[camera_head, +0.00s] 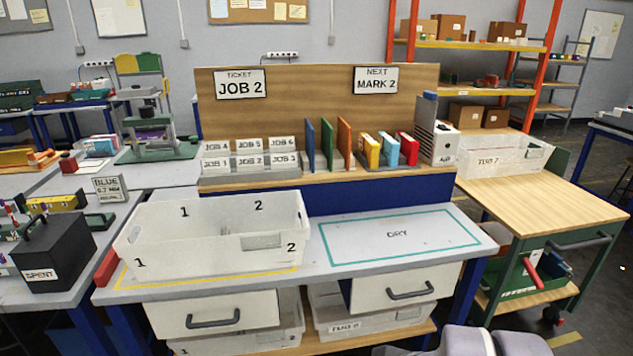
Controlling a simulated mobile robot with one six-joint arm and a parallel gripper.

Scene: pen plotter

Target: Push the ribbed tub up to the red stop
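A large white, translucent tub (270,215) stands upright on the left half of the grey bench, with the numbers 1 and 2 on its walls. Ribs on it are hard to make out at this size. It stands over a yellow outlined area (215,279), whose front line shows before it. The red stop (106,268) is a small red block at the bench's left edge, by the tub's lower left corner. The tub's wall comes close to it; I cannot tell whether they touch. My gripper is not in view; only pale rounded parts, probably mine, show at the bottom right.
A teal outline marked DRY (398,236) encloses clear bench to the right. A raised shelf (330,183) with card trays and dividers stands behind. Another white tub (500,158) sits on the wooden-topped cart (540,195) at right. A black SPENT box (55,250) is left.

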